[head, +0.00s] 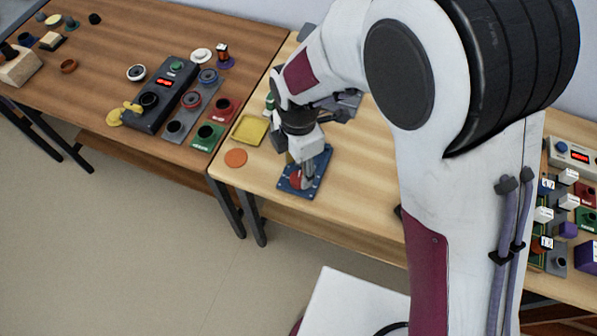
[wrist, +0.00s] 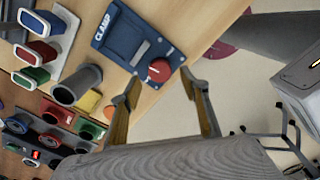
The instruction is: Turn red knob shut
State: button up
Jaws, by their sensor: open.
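A blue panel (head: 318,167) lies on the light wooden table with a red knob (head: 296,178) near its front. In the wrist view the blue panel (wrist: 128,38) bears the word CLAMP and a slot, with the red knob (wrist: 159,70) near one corner. My gripper (head: 307,184) points down over the panel and partly hides it and the knob in the head view. In the wrist view my gripper (wrist: 161,77) is open and empty, with the knob appearing between its two fingertips. I cannot tell how far the tips are above the panel or whether they touch the knob.
A yellow tray (head: 251,130) and an orange disc (head: 236,158) lie left of the panel. A brown table (head: 100,65) farther left holds several buttons and control boxes. More coloured boxes stand at the right edge. The light table (head: 356,178) is bare right of the panel.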

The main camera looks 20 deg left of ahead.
aim_at(298, 177)
jog(key=shift+f, duration=1.8)
jog(key=c, duration=1.1)
